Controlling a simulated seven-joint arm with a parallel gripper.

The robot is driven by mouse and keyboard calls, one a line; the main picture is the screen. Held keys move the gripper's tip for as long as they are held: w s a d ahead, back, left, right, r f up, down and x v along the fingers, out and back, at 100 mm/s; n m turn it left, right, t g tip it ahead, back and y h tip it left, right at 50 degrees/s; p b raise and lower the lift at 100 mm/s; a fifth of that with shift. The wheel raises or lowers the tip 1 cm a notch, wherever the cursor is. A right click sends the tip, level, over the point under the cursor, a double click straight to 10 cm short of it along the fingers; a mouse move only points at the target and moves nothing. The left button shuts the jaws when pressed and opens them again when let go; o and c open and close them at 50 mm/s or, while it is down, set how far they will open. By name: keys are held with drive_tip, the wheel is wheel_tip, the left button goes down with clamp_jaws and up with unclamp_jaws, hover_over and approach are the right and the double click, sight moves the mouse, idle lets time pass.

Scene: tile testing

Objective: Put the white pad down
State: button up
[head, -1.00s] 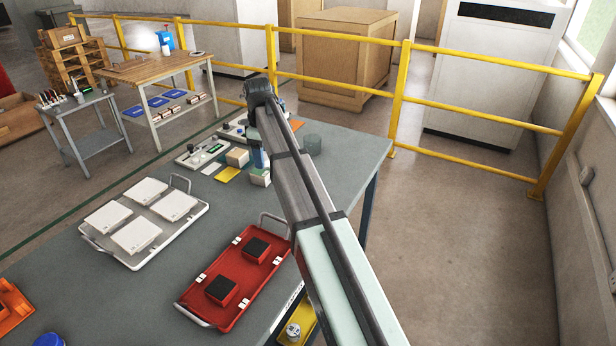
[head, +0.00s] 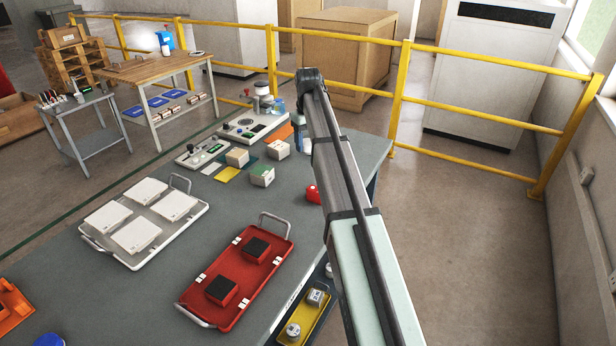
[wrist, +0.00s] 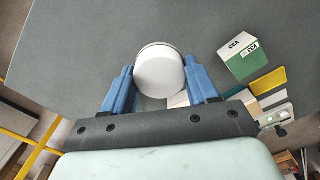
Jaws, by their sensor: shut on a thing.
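My gripper (head: 299,137) is over the far right part of the grey table, partly hidden behind my arm in the head view. In the wrist view its two blue fingers (wrist: 157,86) are shut on a round white thing, which I take to be the white pad (wrist: 160,72). Its flat face shows and its upper edge has a thin grey rim. The bare grey tabletop (wrist: 75,50) lies beyond it. I cannot tell whether the pad touches the table.
A green and white box (wrist: 238,62) stands right of the gripper, near a yellow card (wrist: 268,82). A red tray (head: 213,310), a white tray (head: 190,222) with several white tiles, and a testing device (head: 254,130) are on the table. A red object (head: 313,195) lies beside my arm.

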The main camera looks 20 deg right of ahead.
sight(308, 176)
drive_tip(key=shift+f+m, duration=0.15)
drive_tip(key=shift+m, duration=0.15)
drive_tip(key=shift+f, duration=4.85)
drive_tip(key=shift+f, duration=0.15)
drive_tip(key=o, duration=1.1)
drive_tip(key=shift+c, duration=0.2)
wheel_tip(308, 176, up, 12)
drive_tip(key=shift+r, duration=0.15)
